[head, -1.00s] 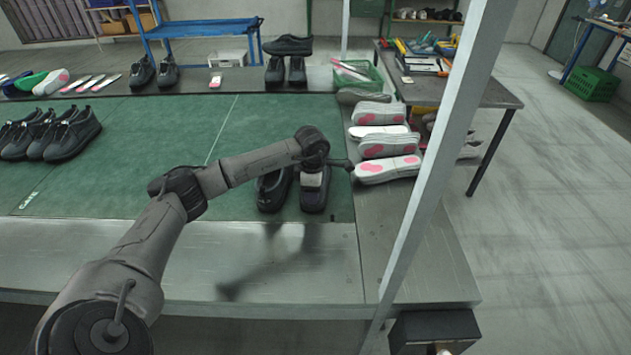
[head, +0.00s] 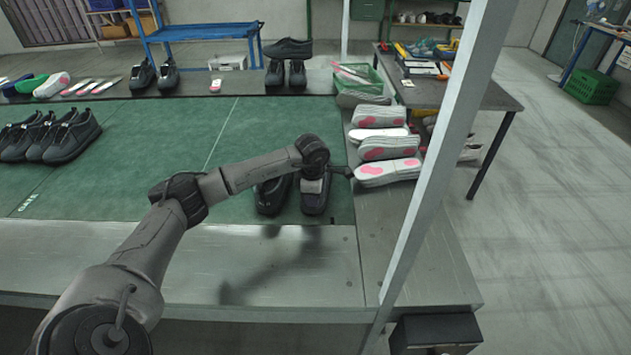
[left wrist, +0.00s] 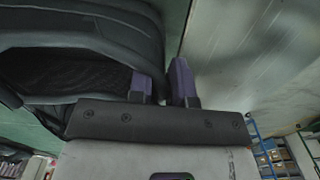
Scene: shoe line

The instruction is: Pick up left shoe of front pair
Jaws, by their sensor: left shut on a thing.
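The front pair of black shoes stands near the front right corner of the green mat. Its left-hand shoe in the picture (head: 272,196) stands free. My left gripper (head: 314,176) is above the right-hand shoe (head: 315,200), partly hidden by my wrist. In the left wrist view a black shoe (left wrist: 70,40) fills the left side, and my gripper (left wrist: 163,85) is shut on its edge, one finger inside the opening and one outside. I cannot tell whether the shoe is clear of the mat. My right gripper is not in view.
Pale soles with pink patches (head: 388,172) are stacked close to the right of the pair. Black shoes (head: 70,138) stand at the mat's left. A slanted grey post (head: 437,170) rises at right. The mat's middle (head: 240,130) is clear.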

